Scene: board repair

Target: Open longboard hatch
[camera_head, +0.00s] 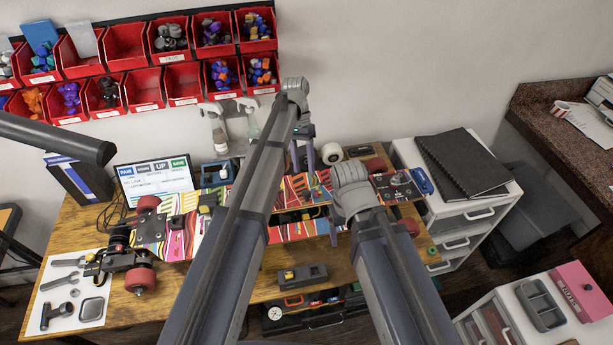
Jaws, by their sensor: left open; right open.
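The longboard (178,226) lies upside down across the workbench, with a colourful striped deck and red wheels. In its middle, a dark gap with yellow parts inside (300,215) shows between striped deck pieces; I cannot tell how far the hatch stands open. My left gripper (303,158) is open, pointing down over the far edge of the board's middle. My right gripper (334,226) is open, low at the board's middle just right of the gap, and partly hidden by its own arm. I cannot tell whether either touches the hatch. My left arm hides part of the deck.
Red bins (126,42) hang on the wall. White drawers (470,212) with a black binder (468,165) stand right.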

